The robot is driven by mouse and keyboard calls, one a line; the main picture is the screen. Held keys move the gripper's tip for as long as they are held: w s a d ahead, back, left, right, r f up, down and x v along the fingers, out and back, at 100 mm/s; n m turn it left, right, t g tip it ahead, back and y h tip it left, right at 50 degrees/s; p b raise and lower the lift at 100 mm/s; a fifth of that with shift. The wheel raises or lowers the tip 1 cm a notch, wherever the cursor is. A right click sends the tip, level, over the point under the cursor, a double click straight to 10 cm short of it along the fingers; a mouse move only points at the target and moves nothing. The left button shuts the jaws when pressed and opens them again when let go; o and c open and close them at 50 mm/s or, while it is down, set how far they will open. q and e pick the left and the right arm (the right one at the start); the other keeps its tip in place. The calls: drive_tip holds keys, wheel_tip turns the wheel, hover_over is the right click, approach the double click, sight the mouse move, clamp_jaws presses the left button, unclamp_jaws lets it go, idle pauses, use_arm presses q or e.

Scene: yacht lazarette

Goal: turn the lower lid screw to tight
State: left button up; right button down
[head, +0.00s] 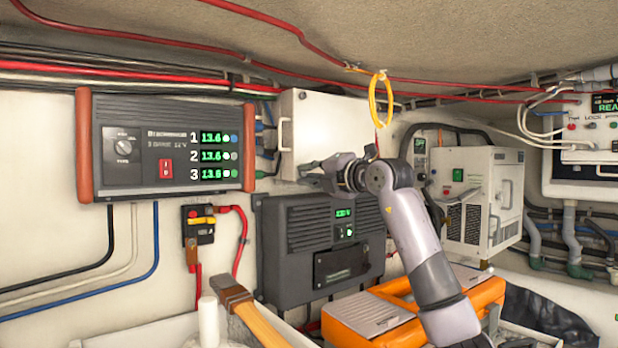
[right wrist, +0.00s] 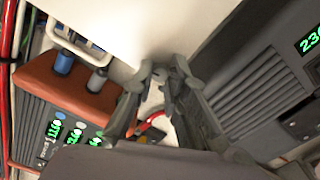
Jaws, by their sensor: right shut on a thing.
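The white box (head: 325,118) with a handle on its left side is on the wall in the middle of the head view. My right gripper (head: 306,174) is at the box's lower front, its fingertips pointing left. In the right wrist view the box's white face (right wrist: 185,25) fills the top, and the fingertips of my right gripper (right wrist: 162,76) come together at its lower edge. The gripper is shut on the lower lid screw, which the fingertips hide in both views. The screw's turn position cannot be seen. My left gripper is not in view.
The charger panel (head: 165,145) with red ends is left of the box. A dark grey unit (head: 290,270) sits below. A yellow ring (head: 380,100) hangs near my right arm. An orange case (head: 489,294) and a wooden-handled tool (head: 262,327) lie low in front.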

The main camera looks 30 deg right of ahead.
drive_tip(key=shift+m, duration=0.8)
drive_tip(key=c, duration=1.6)
unclamp_jaws()
drive_tip(key=shift+d, duration=0.1)
drive_tip(key=s, duration=1.2)
drive_tip(key=shift+d, duration=0.4)
